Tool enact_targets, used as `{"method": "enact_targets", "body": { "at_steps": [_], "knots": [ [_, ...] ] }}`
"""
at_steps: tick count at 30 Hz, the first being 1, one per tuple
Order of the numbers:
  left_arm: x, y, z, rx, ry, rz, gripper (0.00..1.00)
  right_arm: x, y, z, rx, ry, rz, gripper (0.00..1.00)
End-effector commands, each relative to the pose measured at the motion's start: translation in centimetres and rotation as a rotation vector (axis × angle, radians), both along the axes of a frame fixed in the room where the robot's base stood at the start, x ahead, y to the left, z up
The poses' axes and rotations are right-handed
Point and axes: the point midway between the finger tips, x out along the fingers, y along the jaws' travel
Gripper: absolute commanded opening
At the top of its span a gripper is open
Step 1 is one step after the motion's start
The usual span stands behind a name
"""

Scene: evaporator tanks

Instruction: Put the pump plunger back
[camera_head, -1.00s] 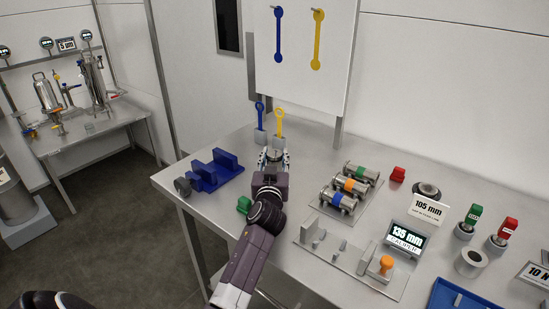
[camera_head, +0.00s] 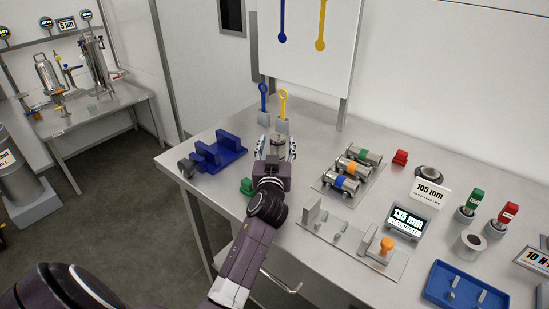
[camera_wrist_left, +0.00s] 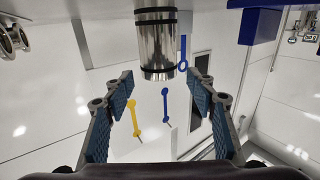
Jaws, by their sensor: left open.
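A shiny metal cylinder with black rings (camera_wrist_left: 156,45), which looks like the pump plunger, stands on the table in the left wrist view, where the picture is upside down. My left gripper (camera_wrist_left: 161,80) is open, with one finger on each side of the cylinder's line and clear space on both sides. In the head view my left gripper (camera_head: 276,148) is over the table's far left part, and a small grey metal top (camera_head: 278,142) shows between its fingers. The cylinder's lower part is hidden there. My right gripper is not in view.
Blue (camera_head: 263,95) and yellow (camera_head: 283,103) ring-handled tools stand behind. A plate with several banded cylinders (camera_head: 352,168) and a caliper display (camera_head: 408,220) are to the right.

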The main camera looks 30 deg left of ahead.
Motion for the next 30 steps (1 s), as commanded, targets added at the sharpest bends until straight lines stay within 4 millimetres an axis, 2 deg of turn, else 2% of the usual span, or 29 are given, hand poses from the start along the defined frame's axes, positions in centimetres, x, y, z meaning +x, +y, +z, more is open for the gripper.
{"method": "enact_targets", "body": {
  "at_steps": [6,13,18,30],
  "knots": [
    [-3.6,-2.2,0.0,-0.003,-0.004,-0.002,0.51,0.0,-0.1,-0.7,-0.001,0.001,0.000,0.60],
    [-6.4,-3.7,0.2,0.001,-0.005,-0.002,0.51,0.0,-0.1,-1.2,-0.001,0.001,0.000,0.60],
    [-7.2,-4.0,0.4,0.002,-0.006,-0.001,0.51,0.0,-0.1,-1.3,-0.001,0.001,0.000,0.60],
    [-7.2,-4.1,0.4,0.003,-0.007,-0.001,0.51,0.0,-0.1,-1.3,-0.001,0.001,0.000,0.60]
  ]
}}
